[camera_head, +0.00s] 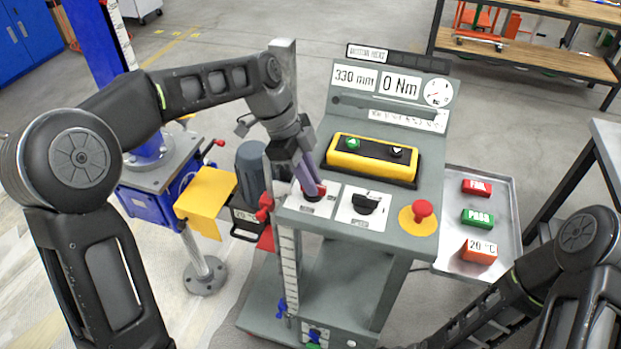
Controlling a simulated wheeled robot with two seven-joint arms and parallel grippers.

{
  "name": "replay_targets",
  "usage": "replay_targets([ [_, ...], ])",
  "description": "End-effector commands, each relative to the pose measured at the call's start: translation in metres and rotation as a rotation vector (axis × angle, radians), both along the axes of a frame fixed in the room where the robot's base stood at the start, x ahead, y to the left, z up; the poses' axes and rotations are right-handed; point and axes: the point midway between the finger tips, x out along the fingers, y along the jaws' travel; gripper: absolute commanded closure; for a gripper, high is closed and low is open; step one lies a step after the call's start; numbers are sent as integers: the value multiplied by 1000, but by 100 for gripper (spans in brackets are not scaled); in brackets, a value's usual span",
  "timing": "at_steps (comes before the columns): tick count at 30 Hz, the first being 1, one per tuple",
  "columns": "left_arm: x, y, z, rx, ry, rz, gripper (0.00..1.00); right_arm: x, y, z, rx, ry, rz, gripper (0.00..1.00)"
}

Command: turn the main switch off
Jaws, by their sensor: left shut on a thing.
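The grey control console (395,240) stands in the middle. A rotary switch on a white plate (322,206) sits at the left of its sloped front. It appears to be the main switch, with a little red showing. My left gripper (315,191) reaches down onto this switch and is shut on its knob. The fingers hide most of the knob, so I cannot tell which way it points. My right arm shows at the lower right, but its gripper is out of view.
Beside it are a black selector knob (365,204), a red mushroom button (422,209) and a yellow button box (372,160). Displays read 330 mm and 0 Nm. A grey tray (505,230) with labelled blocks is right; a blue jack stand (150,205) is left.

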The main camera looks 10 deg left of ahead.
Motion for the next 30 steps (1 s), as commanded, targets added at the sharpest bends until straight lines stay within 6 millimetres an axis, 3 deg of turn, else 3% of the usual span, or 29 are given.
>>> replay_targets([
  [7,1,0,1,2,-4,-2,100,0,0,0,0,0,0,64],
  [8,1,0,1,2,-4,-2,86,0,0,0,0,0,0,64],
  [15,0,0,0,1,-1,-1,66,0,0,0,0,0,0,64],
  [25,0,1,2,1,-1,0,65,0,0,-1,0,0,0,64],
  [30,2,7,17,1,-4,2,65,0,0,-3,1,-1,1,64],
])
